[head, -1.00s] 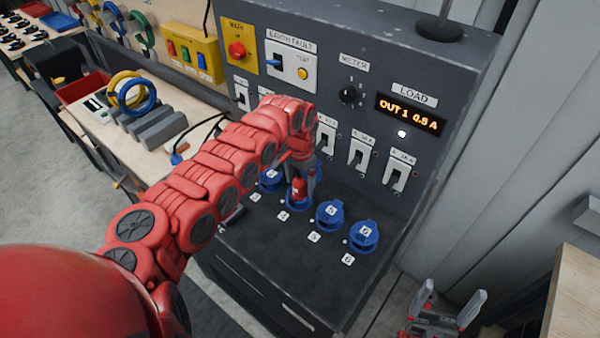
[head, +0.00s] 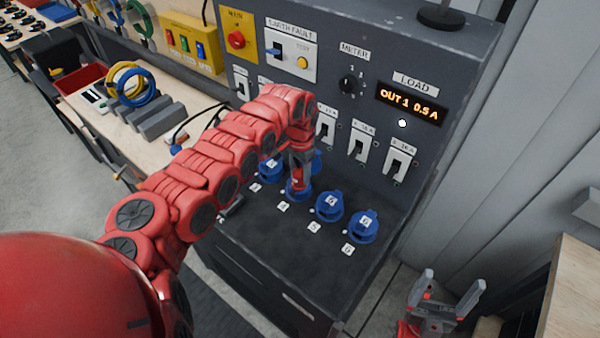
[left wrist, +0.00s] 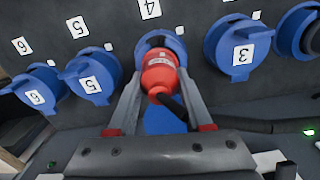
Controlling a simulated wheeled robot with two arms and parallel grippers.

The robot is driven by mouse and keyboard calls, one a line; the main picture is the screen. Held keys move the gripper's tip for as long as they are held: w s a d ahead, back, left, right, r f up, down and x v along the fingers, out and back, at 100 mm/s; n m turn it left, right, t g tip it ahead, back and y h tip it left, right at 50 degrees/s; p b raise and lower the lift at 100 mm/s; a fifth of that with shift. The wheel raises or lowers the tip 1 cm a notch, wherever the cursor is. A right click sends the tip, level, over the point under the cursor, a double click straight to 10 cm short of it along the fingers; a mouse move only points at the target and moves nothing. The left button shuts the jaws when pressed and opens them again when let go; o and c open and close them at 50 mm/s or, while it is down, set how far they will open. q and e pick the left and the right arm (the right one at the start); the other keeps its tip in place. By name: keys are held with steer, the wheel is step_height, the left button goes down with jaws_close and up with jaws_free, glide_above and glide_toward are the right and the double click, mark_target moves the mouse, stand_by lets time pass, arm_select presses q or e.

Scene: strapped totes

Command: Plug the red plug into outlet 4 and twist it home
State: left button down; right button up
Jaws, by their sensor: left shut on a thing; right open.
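The red plug (left wrist: 160,75) is between the fingers of my left gripper (left wrist: 160,95), which is shut on it. In the left wrist view the plug sits at the mouth of blue outlet 4 (left wrist: 148,42), just under the label 4, with its dark cable curving down to the right. A blue flap shows below the plug. How deep the plug sits is hidden. In the head view my left gripper (head: 299,172) points down at outlet 4 (head: 297,195), partly covering it. My right gripper (head: 446,301) is open and empty, low at the right, away from the panel.
Outlet 3 (left wrist: 238,45), outlet 5 (left wrist: 92,77) and outlet 6 (head: 363,226) have blue lids. A row of white switches (head: 361,139) stands on the panel behind. The load display (head: 410,104) reads OUT 1 0.5 A. A workbench (head: 185,95) lies at the left.

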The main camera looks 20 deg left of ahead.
arm_select(q)
steer(key=shift+m, duration=0.4)
steer(key=shift+m+b, duration=0.3)
steer(key=shift+m, duration=0.6)
steer(key=shift+m, duration=0.8)
steer(key=shift+c, duration=1.2)
jaws_free()
steer(key=shift+b, duration=0.3)
